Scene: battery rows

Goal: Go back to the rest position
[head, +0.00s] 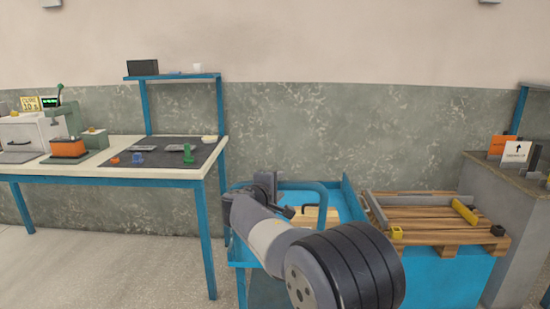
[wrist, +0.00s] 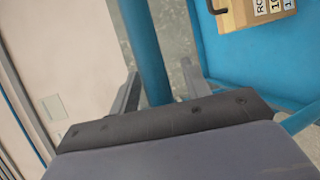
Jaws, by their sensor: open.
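My gripper (head: 266,186) is at the far end of my grey arm, over the left side of the blue cart (head: 350,195) in the head view. In the wrist view the two dark fingers of my gripper (wrist: 160,72) stand apart, with nothing seen held. A blue post (wrist: 146,45) shows between and beyond them; I cannot tell how far off it is. A wooden block with a printed label (wrist: 258,10) lies on a blue surface at the upper right of the wrist view. My arm hides part of the cart.
A workbench (head: 110,173) with a dark mat (head: 165,158) and small parts stands left. A wooden pallet (head: 425,212) with a grey bar and a yellow bar lies right of the cart. A grey counter (head: 500,180) with signs is far right. Floor is clear at lower left.

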